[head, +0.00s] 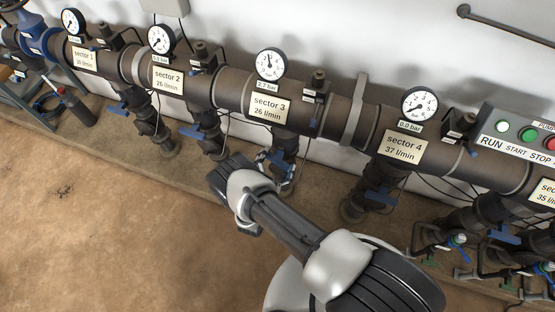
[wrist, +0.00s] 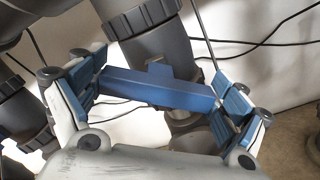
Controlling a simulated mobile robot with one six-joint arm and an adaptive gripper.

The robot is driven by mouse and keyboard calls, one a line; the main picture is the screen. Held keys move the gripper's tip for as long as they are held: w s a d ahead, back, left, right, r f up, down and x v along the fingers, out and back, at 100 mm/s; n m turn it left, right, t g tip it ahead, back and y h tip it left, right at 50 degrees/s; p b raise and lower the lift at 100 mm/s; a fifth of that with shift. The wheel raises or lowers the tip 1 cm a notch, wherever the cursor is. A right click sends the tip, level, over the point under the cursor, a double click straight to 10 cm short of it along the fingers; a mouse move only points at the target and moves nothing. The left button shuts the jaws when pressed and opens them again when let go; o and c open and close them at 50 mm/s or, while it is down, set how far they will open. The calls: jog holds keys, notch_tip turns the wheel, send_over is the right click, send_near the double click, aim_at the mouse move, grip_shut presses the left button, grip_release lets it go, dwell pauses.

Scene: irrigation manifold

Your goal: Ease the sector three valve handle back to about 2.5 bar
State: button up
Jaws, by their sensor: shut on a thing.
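The sector 3 valve handle, a blue bar (wrist: 158,89), runs between the two blue-padded fingers of my gripper (wrist: 163,96) in the wrist view, one finger at each end. My gripper is shut on it. In the head view my gripper (head: 277,170) is at the valve below the sector 3 label (head: 269,107), and it hides most of the handle. The sector 3 gauge (head: 271,64) is a white dial above the pipe. The display under it (head: 268,85) reads 2.7 bar, and the label reads 26 l/min.
Neighbouring blue handles hang below sector 2 (head: 201,133) and sector 4 (head: 380,195). The sector 4 gauge (head: 419,104) shows 0.0 bar. A panel with RUN, START and STOP (head: 515,150) is at the right. Thin cables hang behind the valves. The floor (head: 110,220) in front is clear.

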jog(key=shift+n, duration=0.3)
jog(key=o, duration=0.8)
jog(key=shift+a, duration=0.1)
jog(key=v, duration=1.2)
jog(key=shift+r, duration=0.1)
dwell(2.2)
